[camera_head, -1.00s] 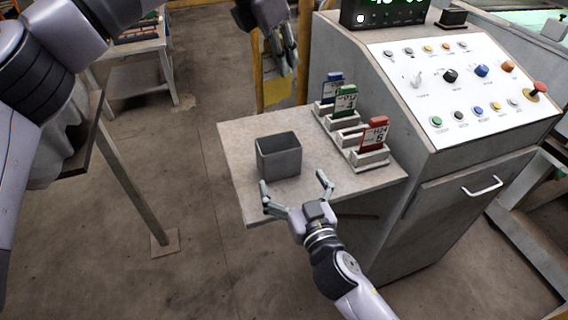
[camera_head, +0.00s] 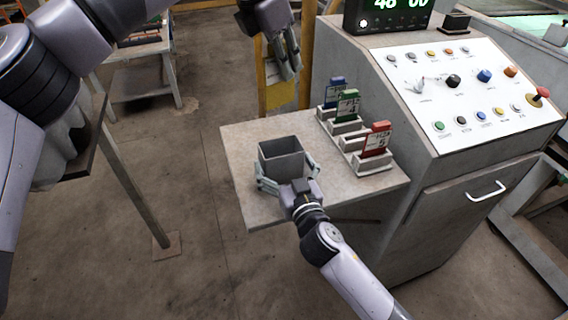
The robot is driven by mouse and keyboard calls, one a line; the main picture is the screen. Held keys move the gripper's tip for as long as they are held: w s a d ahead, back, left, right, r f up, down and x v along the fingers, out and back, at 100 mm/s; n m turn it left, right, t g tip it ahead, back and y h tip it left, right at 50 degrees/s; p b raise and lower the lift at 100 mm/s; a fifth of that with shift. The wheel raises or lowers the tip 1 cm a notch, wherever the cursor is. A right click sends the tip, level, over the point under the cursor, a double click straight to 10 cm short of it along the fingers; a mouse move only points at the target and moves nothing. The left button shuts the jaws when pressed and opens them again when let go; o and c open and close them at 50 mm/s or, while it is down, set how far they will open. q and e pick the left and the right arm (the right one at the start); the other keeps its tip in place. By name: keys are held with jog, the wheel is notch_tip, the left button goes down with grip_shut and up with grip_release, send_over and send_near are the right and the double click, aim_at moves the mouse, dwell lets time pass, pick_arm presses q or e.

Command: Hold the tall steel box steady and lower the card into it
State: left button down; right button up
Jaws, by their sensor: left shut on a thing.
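The tall steel box (camera_head: 281,162), grey and open at the top, stands upright on the pale table (camera_head: 240,150). My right gripper (camera_head: 288,178) is low at its near side, open, with one finger on each side of the box. I cannot tell whether the fingers touch it. My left gripper (camera_head: 285,68) is higher up, beyond the table's far edge, pointing down. It is shut on the card, which is mostly hidden by the fingers and hard to tell from the yellow behind. The card is not over the box.
A pale rack (camera_head: 375,166) on the table's right side holds a blue card (camera_head: 337,84), a green card (camera_head: 348,106) and a red card (camera_head: 378,138). A control console (camera_head: 430,135) stands to the right. The table's left part is clear.

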aim_at(285, 103)
jog(key=c, duration=1.1)
pick_arm(q)
jog(key=shift+m, duration=0.5)
notch_tip(285, 103, down, 6)
jog(key=shift+d+f, duration=0.1)
pick_arm(e)
jog(key=shift+c, duration=0.2)
pick_arm(q)
jog(key=shift+f, duration=1.95)
